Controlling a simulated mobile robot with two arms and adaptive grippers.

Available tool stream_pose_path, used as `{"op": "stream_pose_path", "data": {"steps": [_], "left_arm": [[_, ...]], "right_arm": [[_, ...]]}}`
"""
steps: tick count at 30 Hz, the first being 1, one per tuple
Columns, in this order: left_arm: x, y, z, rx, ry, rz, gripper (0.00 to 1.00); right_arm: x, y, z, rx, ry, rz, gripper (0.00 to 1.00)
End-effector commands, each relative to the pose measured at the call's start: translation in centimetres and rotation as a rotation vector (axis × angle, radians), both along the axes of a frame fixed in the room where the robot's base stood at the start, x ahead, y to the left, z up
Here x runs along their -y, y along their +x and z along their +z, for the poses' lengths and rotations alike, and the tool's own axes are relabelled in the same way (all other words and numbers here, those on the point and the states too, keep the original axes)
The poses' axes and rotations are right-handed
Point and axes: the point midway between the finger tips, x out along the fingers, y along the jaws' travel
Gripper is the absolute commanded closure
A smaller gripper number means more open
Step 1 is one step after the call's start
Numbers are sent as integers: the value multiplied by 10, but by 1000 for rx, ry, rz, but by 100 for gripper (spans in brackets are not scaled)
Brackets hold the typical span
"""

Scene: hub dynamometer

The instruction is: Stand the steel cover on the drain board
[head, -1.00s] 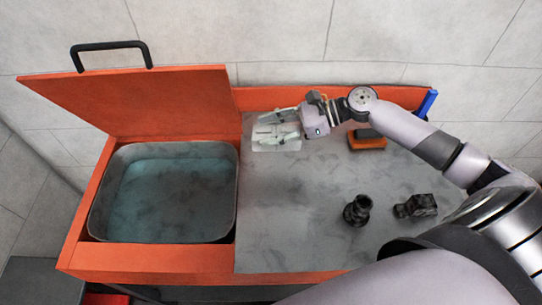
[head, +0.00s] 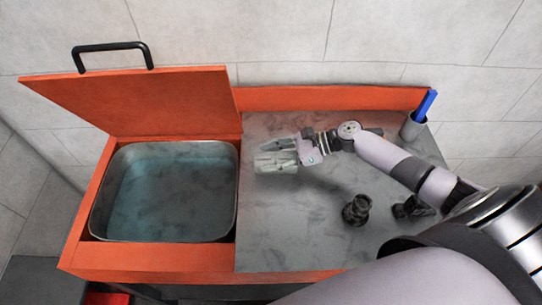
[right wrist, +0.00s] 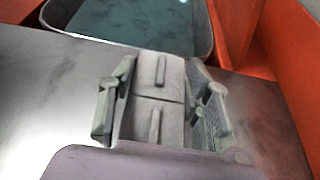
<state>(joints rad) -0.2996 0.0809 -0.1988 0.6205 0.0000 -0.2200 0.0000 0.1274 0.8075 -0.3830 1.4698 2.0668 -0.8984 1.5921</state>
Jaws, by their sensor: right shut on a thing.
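My right gripper (head: 275,157) is shut on a pale grey piece, which I take to be the steel cover (head: 277,167). In the right wrist view the cover (right wrist: 155,125) sits between the two fingers of the gripper (right wrist: 162,105) and shows a seam and two raised ribs. The grey drain board (head: 300,230) lies below, right of the basin. A dark shadow lies on it beside the gripper. I cannot tell whether the cover touches the board. My left gripper is not in view.
A basin of bluish liquid (head: 165,190) is at left under a raised orange lid (head: 130,105). A black round part (head: 357,209) and a black block (head: 412,208) stand front right. A grey cup (head: 413,127) with a blue item is back right. The board's front left is clear.

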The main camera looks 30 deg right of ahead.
Motion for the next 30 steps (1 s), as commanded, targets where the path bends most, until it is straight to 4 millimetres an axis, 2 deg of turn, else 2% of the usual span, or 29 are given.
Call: {"op": "stream_pose_path", "data": {"steps": [3, 4, 12, 23, 26, 30], "left_arm": [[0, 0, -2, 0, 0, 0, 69], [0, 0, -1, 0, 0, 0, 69], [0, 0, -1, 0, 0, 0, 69], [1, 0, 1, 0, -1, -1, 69], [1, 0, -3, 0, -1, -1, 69], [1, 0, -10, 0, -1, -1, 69]], "right_arm": [[0, 1, -2, 1, 2, -1, 98], [0, 0, -3, 0, 0, 0, 54], [0, 0, -2, -1, 0, 0, 36], [0, 0, 2, 0, -1, 0, 35], [10, -5, 1, -3, -3, -2, 35], [33, -16, 10, -3, -5, -1, 35]]}}
